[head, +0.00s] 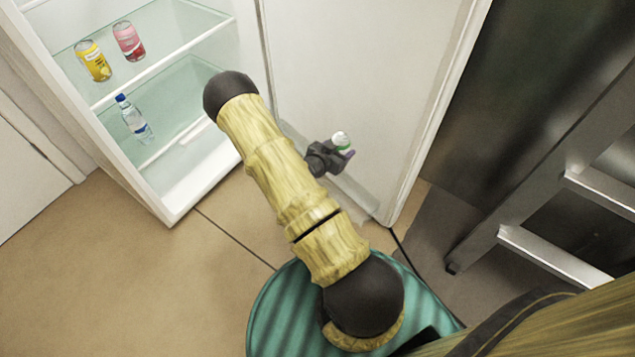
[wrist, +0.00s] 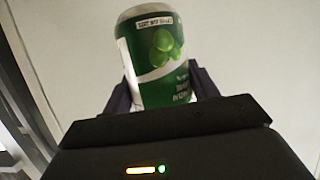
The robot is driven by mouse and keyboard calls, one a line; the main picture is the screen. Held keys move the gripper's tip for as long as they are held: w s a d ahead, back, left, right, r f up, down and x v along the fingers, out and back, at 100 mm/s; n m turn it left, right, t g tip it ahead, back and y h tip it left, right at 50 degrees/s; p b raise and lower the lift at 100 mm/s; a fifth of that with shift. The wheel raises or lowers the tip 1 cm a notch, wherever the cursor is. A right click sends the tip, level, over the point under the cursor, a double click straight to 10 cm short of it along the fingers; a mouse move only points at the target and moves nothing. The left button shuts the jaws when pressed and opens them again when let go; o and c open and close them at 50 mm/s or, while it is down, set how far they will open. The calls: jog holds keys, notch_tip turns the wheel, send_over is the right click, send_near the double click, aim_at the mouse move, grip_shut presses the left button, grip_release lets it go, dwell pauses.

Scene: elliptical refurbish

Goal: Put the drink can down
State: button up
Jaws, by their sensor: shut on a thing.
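My gripper (head: 345,155) is shut on a green and white drink can (head: 341,139), in front of the open fridge door's pale inner face. The can also shows in the wrist view (wrist: 163,62), where its label with green round fruit faces the camera. The can's lower part is hidden behind my gripper's dark body (wrist: 165,140).
The open fridge holds a yellow can (head: 93,61) and a pink can (head: 129,41) on an upper shelf, and a water bottle (head: 134,119) below. The fridge door (head: 365,70) stands open. A metal ladder (head: 560,180) is at the right. Tan floor (head: 120,270) is clear at the lower left.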

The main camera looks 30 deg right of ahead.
notch_tip(320, 180, down, 11)
jog(key=s+d+m+g+h+b, duration=0.1)
jog(key=d+m+g+b, duration=0.1)
jog(key=b, duration=0.7)
jog(key=shift+s+d+r+g, duration=0.15)
jog(key=shift+d+g, duration=0.05)
jog(key=shift+g, duration=0.1)
notch_tip(320, 180, down, 6)
jog(key=b, duration=0.4)
jog(key=shift+f, duration=0.25)
notch_tip(320, 180, down, 4)
jog(key=b, duration=0.2)
jog(key=shift+r+b, duration=0.15)
jog(key=shift+b, duration=0.15)
jog(key=shift+r, duration=0.1)
